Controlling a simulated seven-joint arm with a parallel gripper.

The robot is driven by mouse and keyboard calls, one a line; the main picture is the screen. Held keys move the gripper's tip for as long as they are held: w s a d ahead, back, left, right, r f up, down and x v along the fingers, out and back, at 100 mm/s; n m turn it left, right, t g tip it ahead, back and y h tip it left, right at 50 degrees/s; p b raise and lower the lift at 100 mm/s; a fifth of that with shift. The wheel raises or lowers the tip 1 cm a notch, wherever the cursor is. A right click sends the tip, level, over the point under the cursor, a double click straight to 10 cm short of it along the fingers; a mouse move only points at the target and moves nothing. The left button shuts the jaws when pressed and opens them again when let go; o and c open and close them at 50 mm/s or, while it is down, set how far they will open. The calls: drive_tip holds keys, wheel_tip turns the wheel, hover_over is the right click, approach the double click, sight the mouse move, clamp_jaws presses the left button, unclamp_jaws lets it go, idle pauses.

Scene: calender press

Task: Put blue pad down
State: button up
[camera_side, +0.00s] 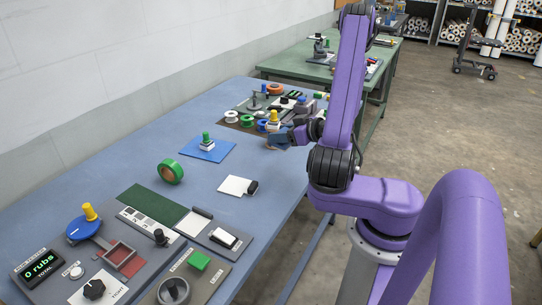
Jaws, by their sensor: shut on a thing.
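My gripper (293,136) is over the right edge of the blue-grey table, at the end of my purple arm. It is shut on a small dark blue pad (277,142), which shows at its tip, apparently just above the table. The fingers are small and partly hidden, so the exact grip is unclear.
A yellow-handled piece (274,119) stands just behind the gripper, near several spools. A blue sheet (208,150) bears a green-handled block. A white card (236,186), green tape roll (170,171) and press panel (130,262) lie nearer. Bare table (120,165) shows left.

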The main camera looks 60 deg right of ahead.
drive_tip(key=w+a+n+y, duration=0.1)
drive_tip(key=w+a, duration=0.5)
drive_tip(key=a, duration=0.4)
drive_tip(key=w+a, duration=0.5)
drive_tip(key=a, duration=0.6)
drive_tip(key=shift+w+a+r+n+g+y, duration=0.8)
drive_tip(key=shift+a+r+n+g+y, duration=1.3)
drive_tip(key=shift+a+n+y, duration=2.7)
drive_tip(key=w+f, duration=0.3)
drive_tip(key=w, duration=0.1)
drive_tip(key=w+a+f, duration=0.1)
drive_tip(key=w+f, duration=0.2)
drive_tip(key=w, duration=0.1)
drive_tip(key=w+a+f, duration=0.1)
drive_tip(key=w+f, duration=0.2)
drive_tip(key=w, duration=0.2)
drive_tip(key=shift+a, duration=0.1)
drive_tip(key=shift+w+f, duration=0.2)
drive_tip(key=shift+f, duration=0.05)
drive_tip(key=shift+w+f, duration=0.1)
drive_tip(key=shift+f, duration=1.45)
drive_tip(key=shift+f, duration=0.1)
